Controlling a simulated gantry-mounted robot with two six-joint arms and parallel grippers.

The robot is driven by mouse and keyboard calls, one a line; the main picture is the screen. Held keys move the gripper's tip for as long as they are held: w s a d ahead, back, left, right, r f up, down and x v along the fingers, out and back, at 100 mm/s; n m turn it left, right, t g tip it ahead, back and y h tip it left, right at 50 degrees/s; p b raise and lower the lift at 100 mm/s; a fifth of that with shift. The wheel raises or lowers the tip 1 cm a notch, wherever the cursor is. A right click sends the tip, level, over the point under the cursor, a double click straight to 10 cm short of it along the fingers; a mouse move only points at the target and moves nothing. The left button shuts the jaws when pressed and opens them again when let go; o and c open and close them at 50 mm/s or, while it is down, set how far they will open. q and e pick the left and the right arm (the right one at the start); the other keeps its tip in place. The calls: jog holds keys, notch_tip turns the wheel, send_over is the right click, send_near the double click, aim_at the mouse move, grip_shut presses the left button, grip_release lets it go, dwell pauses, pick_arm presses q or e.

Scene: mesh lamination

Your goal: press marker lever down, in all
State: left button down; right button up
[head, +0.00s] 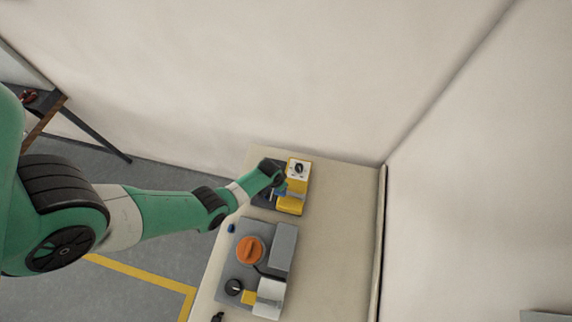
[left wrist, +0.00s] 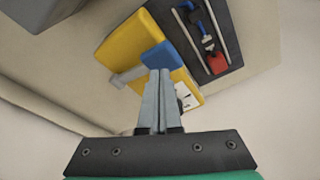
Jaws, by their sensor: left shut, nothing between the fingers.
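A yellow device (head: 291,201) with a white dial panel (head: 298,169) stands near the far end of the bench. The yellow body also shows in the left wrist view (left wrist: 125,42). A blue lever-like block (left wrist: 160,57) with a grey bar (left wrist: 128,77) lies against its side. My left gripper (head: 278,189) is beside the device in the head view. In the left wrist view its fingers (left wrist: 158,75) are shut and empty, with the tips at the blue block's near edge; I cannot tell whether they touch it. My right gripper is out of view.
A dark plate (left wrist: 213,38) with blue and red parts lies next to the yellow device. Nearer on the bench (head: 335,230) is a grey unit with an orange knob (head: 249,250) and a black knob (head: 234,287). The right side of the bench is clear up to the wall.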

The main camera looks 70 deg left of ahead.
aim_at(290, 193)
pick_arm(q)
jog(key=shift+f, duration=0.1)
jog(key=shift+f+b, duration=2.55)
jog(key=shift+b, duration=0.05)
jog(key=shift+r, duration=0.1)
